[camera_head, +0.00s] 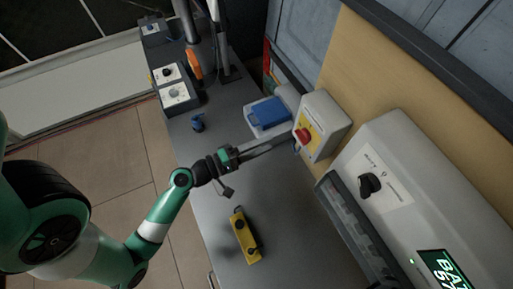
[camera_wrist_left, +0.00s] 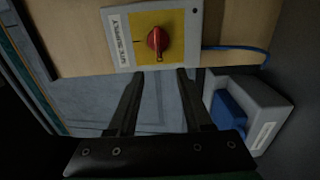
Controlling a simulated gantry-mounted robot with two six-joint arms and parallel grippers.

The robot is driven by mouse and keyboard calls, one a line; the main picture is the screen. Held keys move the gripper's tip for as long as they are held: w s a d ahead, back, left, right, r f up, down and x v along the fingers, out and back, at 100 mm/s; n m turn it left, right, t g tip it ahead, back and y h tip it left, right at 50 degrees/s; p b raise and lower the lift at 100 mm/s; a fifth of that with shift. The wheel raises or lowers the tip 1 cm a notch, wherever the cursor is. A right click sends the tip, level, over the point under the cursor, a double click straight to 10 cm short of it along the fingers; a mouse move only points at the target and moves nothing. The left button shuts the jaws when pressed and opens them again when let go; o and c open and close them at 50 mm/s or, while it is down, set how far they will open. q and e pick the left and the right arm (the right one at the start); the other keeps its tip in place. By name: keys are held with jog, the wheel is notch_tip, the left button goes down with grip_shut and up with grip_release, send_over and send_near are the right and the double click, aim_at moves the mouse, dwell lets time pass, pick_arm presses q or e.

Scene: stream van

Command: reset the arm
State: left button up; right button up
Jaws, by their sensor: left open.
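My green and white left arm (camera_head: 158,217) comes in from the left and reaches over the grey worktop. Its gripper (camera_head: 294,139) points right, with its tips close to a grey switch box (camera_head: 327,121) that has a red knob (camera_head: 303,135) on a yellow plate. In the left wrist view the gripper (camera_wrist_left: 161,74) is open, with nothing between its two dark fingers. The red knob (camera_wrist_left: 157,39) shows just beyond the fingertips. I cannot tell whether a finger touches the box. My right gripper is not in view.
A blue-lidded grey box (camera_head: 268,113) sits beside the switch box. A yellow pendant (camera_head: 245,236) lies on the worktop (camera_head: 215,225). Grey control boxes (camera_head: 173,90) line the far left edge. A large grey unit with a black knob (camera_head: 369,184) stands at right.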

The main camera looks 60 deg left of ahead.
pick_arm(q)
jog(key=shift+s, duration=1.15)
